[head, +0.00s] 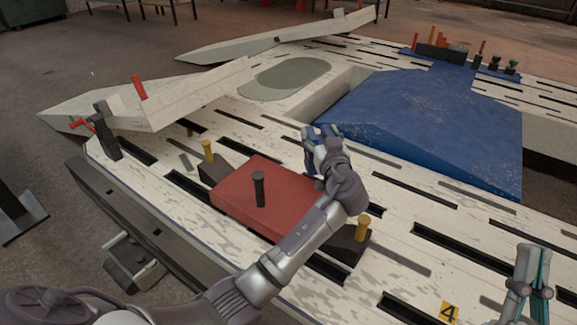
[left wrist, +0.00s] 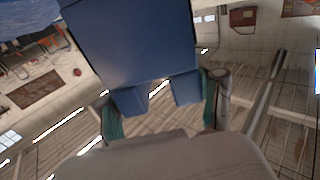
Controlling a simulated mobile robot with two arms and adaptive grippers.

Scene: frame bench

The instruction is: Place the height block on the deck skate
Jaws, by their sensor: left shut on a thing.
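A blue block, which I take for the height block (left wrist: 130,40), fills the upper middle of the left wrist view, between the teal-edged fingers of my left gripper (left wrist: 160,112). In the head view my left gripper (head: 322,143) is just beyond the far right edge of a red block with a black upright post, which I take for the deck skate (head: 240,195). The held block is mostly hidden there by the hand. My right gripper (head: 531,268) is at the lower right, fingers up and apart, with nothing seen between them.
The red piece sits over a dark bar with yellow pegs (head: 363,228) (head: 208,150) on the pale slotted bench (head: 450,240). A blue sloped panel (head: 430,120) lies behind. Pale beams (head: 180,95) and a red-handled clamp (head: 105,130) stand to the left.

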